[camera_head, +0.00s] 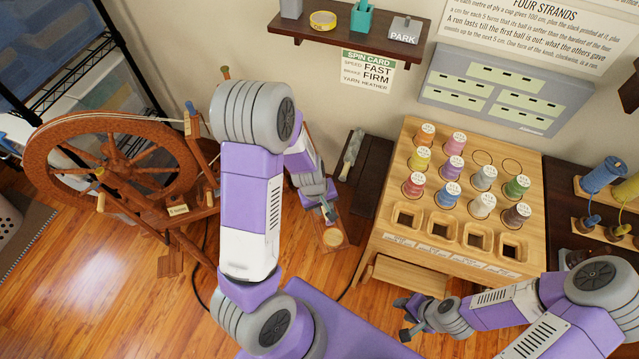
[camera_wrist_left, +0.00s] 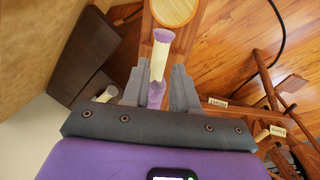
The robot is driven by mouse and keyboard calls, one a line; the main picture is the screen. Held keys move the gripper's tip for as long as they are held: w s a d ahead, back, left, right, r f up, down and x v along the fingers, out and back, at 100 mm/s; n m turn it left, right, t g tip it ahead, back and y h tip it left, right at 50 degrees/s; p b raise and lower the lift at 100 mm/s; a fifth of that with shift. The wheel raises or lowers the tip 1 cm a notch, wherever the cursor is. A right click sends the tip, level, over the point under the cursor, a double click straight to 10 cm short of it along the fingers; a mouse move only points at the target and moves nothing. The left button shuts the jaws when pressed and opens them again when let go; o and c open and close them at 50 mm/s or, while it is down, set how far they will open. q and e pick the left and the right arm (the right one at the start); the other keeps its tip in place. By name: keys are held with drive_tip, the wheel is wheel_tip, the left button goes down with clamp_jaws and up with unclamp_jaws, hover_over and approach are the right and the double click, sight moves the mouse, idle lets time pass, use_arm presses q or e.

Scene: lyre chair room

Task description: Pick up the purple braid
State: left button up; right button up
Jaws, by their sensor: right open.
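In the left wrist view a slim cream piece with a purple end (camera_wrist_left: 162,38) points away from my left gripper (camera_wrist_left: 158,78). A lumpy purple part (camera_wrist_left: 155,95), which looks like the purple braid, lies between the two grey fingers. I cannot tell whether both fingers press on it. In the head view my left gripper (camera_head: 328,212) is low beside the dark bench, and the purple braid there is too small and covered to make out. My right gripper (camera_head: 407,318) is open and empty, in front of the wooden spool stand.
The wooden spool stand (camera_head: 392,262) holds several coloured spools. A spinning wheel (camera_head: 110,150) stands at the left. A grey braid (camera_head: 352,150) lies on the dark bench (camera_head: 372,175). A wooden board with a round disc (camera_head: 332,237) is just below my left gripper.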

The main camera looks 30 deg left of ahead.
use_arm(q)
drive_tip(key=f+b, duration=0.2)
drive_tip(key=f, duration=0.3)
drive_tip(key=shift+w+d+f+b, duration=0.1)
drive_tip(key=shift+w+d+b, duration=0.15)
drive_tip(key=shift+w+b, duration=0.15)
drive_tip(key=shift+c, duration=0.4)
clamp_jaws()
wheel_tip(320, 180, up, 10)
drive_tip(key=p, duration=0.5)
drive_tip(key=shift+p, duration=0.35)
